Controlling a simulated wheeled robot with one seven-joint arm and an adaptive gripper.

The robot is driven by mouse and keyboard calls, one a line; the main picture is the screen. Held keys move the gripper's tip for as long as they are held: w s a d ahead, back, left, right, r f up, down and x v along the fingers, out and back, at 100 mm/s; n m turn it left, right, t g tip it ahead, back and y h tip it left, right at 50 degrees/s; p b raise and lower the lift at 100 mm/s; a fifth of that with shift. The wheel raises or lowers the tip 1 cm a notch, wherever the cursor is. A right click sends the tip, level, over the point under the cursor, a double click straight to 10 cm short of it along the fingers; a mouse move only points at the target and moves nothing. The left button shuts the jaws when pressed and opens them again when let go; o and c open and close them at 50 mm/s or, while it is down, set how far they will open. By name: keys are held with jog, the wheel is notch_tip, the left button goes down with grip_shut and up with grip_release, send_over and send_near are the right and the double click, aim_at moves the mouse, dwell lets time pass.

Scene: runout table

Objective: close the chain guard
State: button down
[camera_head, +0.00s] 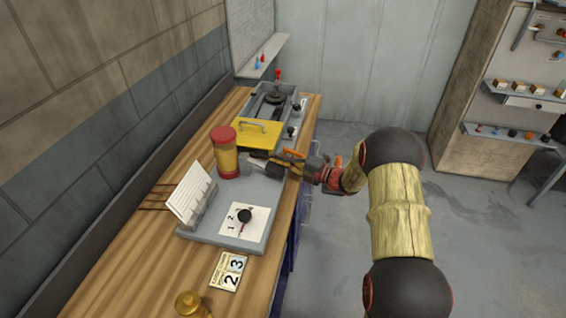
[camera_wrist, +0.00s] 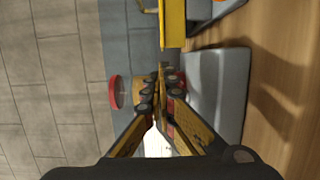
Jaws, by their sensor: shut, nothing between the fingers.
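The chain guard looks to be the yellow cover with a bar handle (camera_head: 258,133). It sits at the near end of a grey housing (camera_head: 254,107), whose far part is uncovered and shows dark parts inside. In the wrist view the yellow guard (camera_wrist: 173,24) is at the top, just beyond my fingertips. My gripper (camera_head: 277,160) is shut and empty, on the near side of the guard, beside a red-and-yellow cylinder. In the wrist view its fingertips (camera_wrist: 162,76) meet. I cannot tell whether they touch the guard.
The red-and-yellow cylinder (camera_head: 226,155) stands left of my gripper. A grey base (camera_head: 205,230) carries a white slotted card rack (camera_head: 192,190) and a dial (camera_head: 244,216). A number card (camera_head: 228,272) and brass knob (camera_head: 190,302) are nearer. The wall bounds the bench's left; floor is open right.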

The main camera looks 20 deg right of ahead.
aim_at(267, 147)
jog(key=x, duration=0.2)
jog(key=b+x, duration=0.1)
jog(key=x, duration=0.1)
jog(key=shift+a+f, duration=0.15)
jog(key=shift+a, duration=0.3)
jog(key=shift+w+a+f, duration=0.1)
jog(key=shift+w+a, duration=0.15)
jog(key=shift+a, duration=0.05)
jog(key=shift+f, duration=0.15)
jog(key=w, duration=0.1)
jog(key=w+d+p, duration=0.1)
jog(key=w, duration=0.1)
jog(key=shift+w+d, duration=0.25)
jog(key=shift+w, duration=0.05)
jog(key=shift+w+d+r, duration=0.25)
jog(key=shift+d+r, duration=0.15)
jog(key=shift+d, duration=0.1)
